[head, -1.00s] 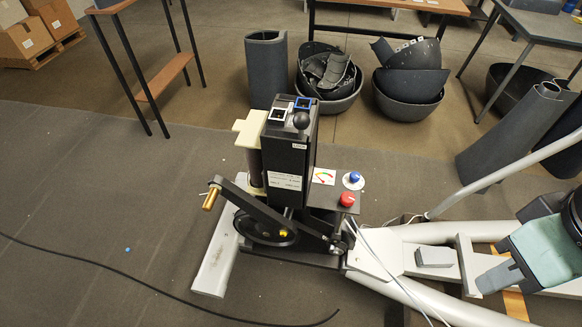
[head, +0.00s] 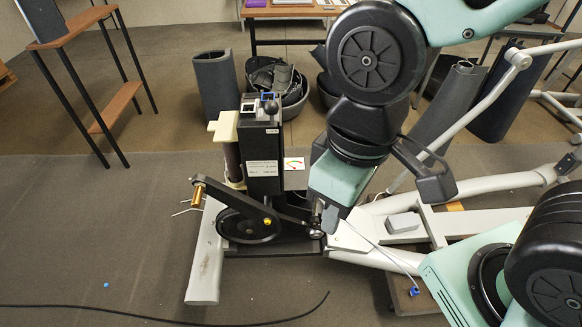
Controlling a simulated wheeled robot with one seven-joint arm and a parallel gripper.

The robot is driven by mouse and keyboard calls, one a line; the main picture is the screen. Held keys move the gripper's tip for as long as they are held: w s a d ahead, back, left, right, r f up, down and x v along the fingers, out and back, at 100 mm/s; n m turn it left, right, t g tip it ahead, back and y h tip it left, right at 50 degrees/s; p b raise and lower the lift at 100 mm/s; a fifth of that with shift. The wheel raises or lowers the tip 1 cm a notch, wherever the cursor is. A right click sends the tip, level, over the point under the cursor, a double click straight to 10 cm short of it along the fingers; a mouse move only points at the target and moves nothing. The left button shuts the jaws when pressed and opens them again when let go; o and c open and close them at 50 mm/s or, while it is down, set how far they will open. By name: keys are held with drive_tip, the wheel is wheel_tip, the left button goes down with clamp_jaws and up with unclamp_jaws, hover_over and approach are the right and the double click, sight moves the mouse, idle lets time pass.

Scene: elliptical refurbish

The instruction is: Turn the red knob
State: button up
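The red knob is not visible; my green arm link covers the right side of the black machine's control box. The black machine (head: 263,170) stands upright with a dial card (head: 294,163) on its right side. The blue knob beside the red one is hidden too. My gripper (head: 317,220) points down at the lower right edge of the machine. Its fingers are small and dark, partly behind the arm link, so I cannot tell whether they are open or touching the knob.
A gold-handled crank (head: 197,195) sticks out at the machine's left. A pale frame (head: 480,188) extends right. Bins with dark parts (head: 285,90) and a grey rolled panel (head: 215,85) stand behind. A black cable (head: 200,318) crosses the front floor. Open floor lies left.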

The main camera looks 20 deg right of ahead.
drive_tip(key=o, duration=0.5)
drive_tip(key=shift+w, duration=0.1)
drive_tip(key=shift+o, duration=0.8)
drive_tip(key=w+a+m, duration=0.1)
drive_tip(key=w, duration=0.5)
drive_tip(key=shift+w+a+f+g+y, duration=0.2)
drive_tip(key=shift+w+f+g+y, duration=0.1)
drive_tip(key=shift+w+f, duration=0.1)
drive_tip(key=w+d+f+m, duration=0.2)
drive_tip(key=w+d+f, duration=0.3)
drive_tip(key=w, duration=0.4)
drive_tip(key=w+d+f+m+h, duration=0.1)
drive_tip(key=w+d+f, duration=0.35)
drive_tip(key=w, duration=0.35)
drive_tip(key=w+d+f+m, duration=0.2)
drive_tip(key=w+d+f, duration=0.3)
drive_tip(key=w, duration=0.4)
drive_tip(key=f, duration=0.5)
drive_tip(key=f+p, duration=0.1)
drive_tip(key=f, duration=0.5)
drive_tip(key=f+p, duration=0.1)
drive_tip(key=f, duration=0.4)
drive_tip(key=shift+s+a+f, duration=0.2)
drive_tip(key=shift+s+a, duration=0.05)
drive_tip(key=c, duration=1)
